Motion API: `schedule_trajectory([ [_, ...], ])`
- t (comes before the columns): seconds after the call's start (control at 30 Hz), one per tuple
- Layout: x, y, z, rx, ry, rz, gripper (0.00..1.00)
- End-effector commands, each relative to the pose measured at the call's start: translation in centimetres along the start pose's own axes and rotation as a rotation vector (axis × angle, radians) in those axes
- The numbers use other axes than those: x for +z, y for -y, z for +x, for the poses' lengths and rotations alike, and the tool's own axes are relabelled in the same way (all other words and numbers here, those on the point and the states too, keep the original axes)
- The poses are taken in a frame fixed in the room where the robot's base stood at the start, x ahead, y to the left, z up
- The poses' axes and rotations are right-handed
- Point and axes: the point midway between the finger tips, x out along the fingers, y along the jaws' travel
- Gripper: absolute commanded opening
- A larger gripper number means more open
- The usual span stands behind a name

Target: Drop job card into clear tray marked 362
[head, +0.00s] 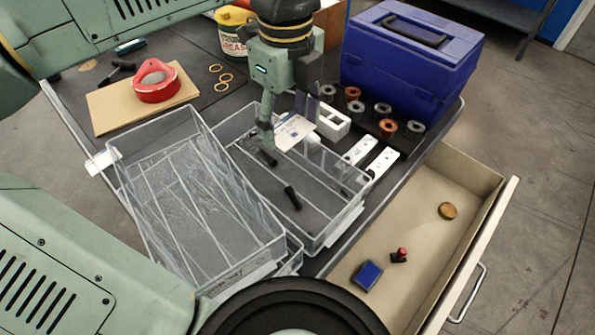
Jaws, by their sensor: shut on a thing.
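My gripper (287,115) points down over the back part of the right-hand clear tray (345,226). It is shut on a white job card (294,132) with small dark print and a blue mark. The card hangs above the tray floor, tilted. A second clear tray (232,274), with thin divider lines, stands to the left, with another tray edge showing beneath it. Marks on the trays' front walls are too small to read, so I cannot tell which is 362. Two dark small pieces, one of them a black cylinder (292,197), lie in the right-hand tray.
A blue toolbox (411,60) and several metal rings or spools (387,129) stand behind right. White sockets (381,163) lie beside the right tray. An open drawer (436,222) is at right. A red tape roll (155,82) sits on cardboard (112,113) at left.

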Motion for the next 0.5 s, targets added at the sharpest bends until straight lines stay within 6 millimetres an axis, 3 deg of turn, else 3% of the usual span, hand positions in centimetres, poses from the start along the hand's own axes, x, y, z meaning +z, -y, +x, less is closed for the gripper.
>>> schedule_trajectory([
  [0.5, 0.0, 0.0, 5.2, 0.000, -0.001, 0.001, 0.50],
])
